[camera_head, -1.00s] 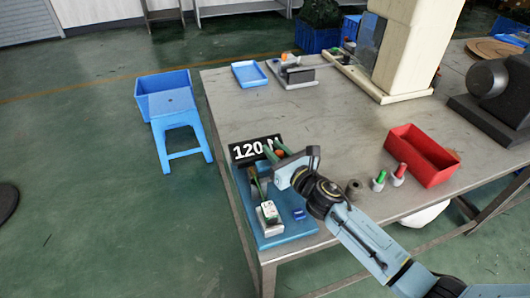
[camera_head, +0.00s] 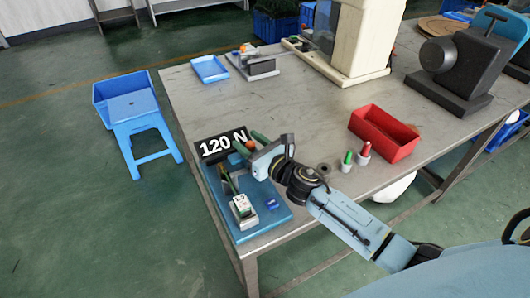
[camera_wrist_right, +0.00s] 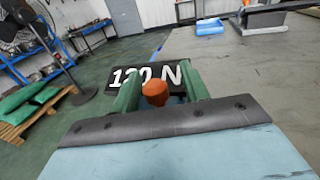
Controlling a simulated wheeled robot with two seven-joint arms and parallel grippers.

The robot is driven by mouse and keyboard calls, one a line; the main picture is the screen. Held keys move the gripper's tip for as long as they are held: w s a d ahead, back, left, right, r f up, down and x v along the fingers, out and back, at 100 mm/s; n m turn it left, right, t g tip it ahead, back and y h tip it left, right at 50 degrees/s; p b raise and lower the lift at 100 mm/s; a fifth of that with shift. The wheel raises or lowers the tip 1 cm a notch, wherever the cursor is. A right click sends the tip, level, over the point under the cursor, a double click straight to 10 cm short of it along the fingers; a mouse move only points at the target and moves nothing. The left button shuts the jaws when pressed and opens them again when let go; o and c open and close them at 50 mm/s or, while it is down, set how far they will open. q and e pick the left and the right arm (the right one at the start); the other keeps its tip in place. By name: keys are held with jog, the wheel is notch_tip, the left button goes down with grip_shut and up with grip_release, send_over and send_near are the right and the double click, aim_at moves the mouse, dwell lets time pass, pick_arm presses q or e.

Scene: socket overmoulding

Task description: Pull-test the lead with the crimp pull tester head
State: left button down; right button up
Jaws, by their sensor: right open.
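The pull tester stands on a blue base plate (camera_head: 262,222) at the table's front left corner, with a black display reading 120 N (camera_head: 222,144) at its back. A white block with a small screen (camera_head: 243,206) sits at the front of the plate. My right gripper (camera_head: 250,142) is over the plate, beside the display. Its green fingers (camera_wrist_right: 160,92) are open on either side of an orange knob (camera_wrist_right: 155,92), with gaps showing in the right wrist view. A small blue piece (camera_head: 272,203) lies on the plate. I cannot make out the lead. My left gripper is not in view.
A red bin (camera_head: 383,135), a green-topped cup (camera_head: 347,160) and a red-topped cup (camera_head: 364,152) stand right of my arm. A blue tray (camera_head: 210,69) lies at the back left. A blue stool (camera_head: 135,110) stands on the floor. The middle of the table is clear.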

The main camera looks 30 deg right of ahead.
jog(key=v, duration=1.2)
jog(key=shift+s, duration=0.3)
jog(key=shift+d, duration=0.1)
